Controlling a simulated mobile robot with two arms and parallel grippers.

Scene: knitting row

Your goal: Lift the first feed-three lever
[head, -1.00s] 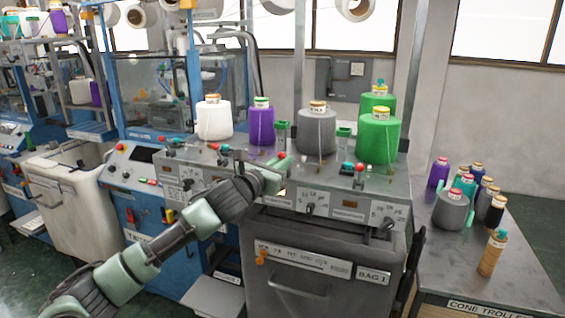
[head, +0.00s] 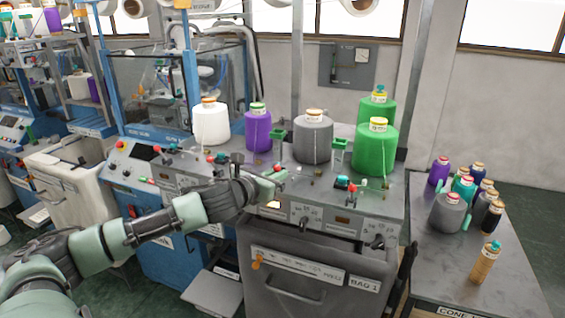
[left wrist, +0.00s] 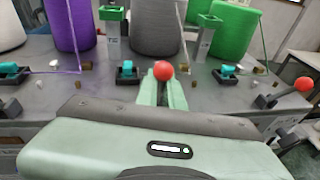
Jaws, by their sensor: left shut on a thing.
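A lever with a red ball knob (left wrist: 163,70) stands between the two pale green fingers of my left gripper (left wrist: 161,88) in the left wrist view. The gripper is shut on it; the fingers hide most of the lever's shaft. In the head view, my left gripper (head: 270,182) reaches the grey machine panel (head: 325,200) in front of the grey yarn cone (head: 313,140). A second red-knobbed lever (left wrist: 302,84) stands free to the right in the left wrist view. My right gripper is not in view.
White (head: 211,124), purple (head: 258,134) and green (head: 375,150) yarn cones stand behind the levers. Small teal-topped parts (left wrist: 127,70) sit on the panel beside the held lever. A side table (head: 480,250) at the right carries several cones.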

